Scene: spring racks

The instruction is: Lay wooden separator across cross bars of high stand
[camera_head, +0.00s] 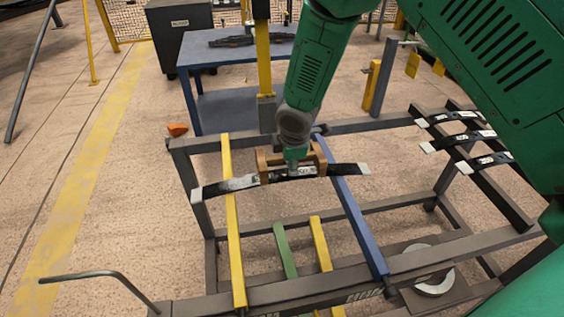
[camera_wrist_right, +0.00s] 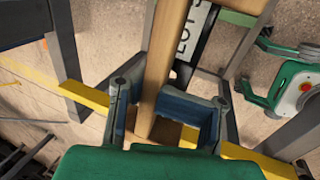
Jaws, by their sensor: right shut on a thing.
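The brown wooden separator (camera_head: 263,166) is in my right gripper (camera_head: 296,153), above the dark stand (camera_head: 310,288). It also shows in the right wrist view (camera_wrist_right: 165,55), running lengthwise between the fingers (camera_wrist_right: 165,103). The gripper is shut on it. The stand's yellow cross bar (camera_head: 232,225) and blue cross bar (camera_head: 356,218) lie to either side of the separator. A dark leaf spring (camera_head: 238,183) with white ends spans both bars, just below the separator. I cannot tell whether the separator touches the spring. My left gripper is not in view.
Several labelled springs (camera_head: 458,140) lie on dark bars at right. A green bar (camera_head: 285,250) and another yellow bar (camera_head: 321,244) sit lower in the stand. A blue table (camera_head: 205,52) stands behind. The floor at left is mostly clear.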

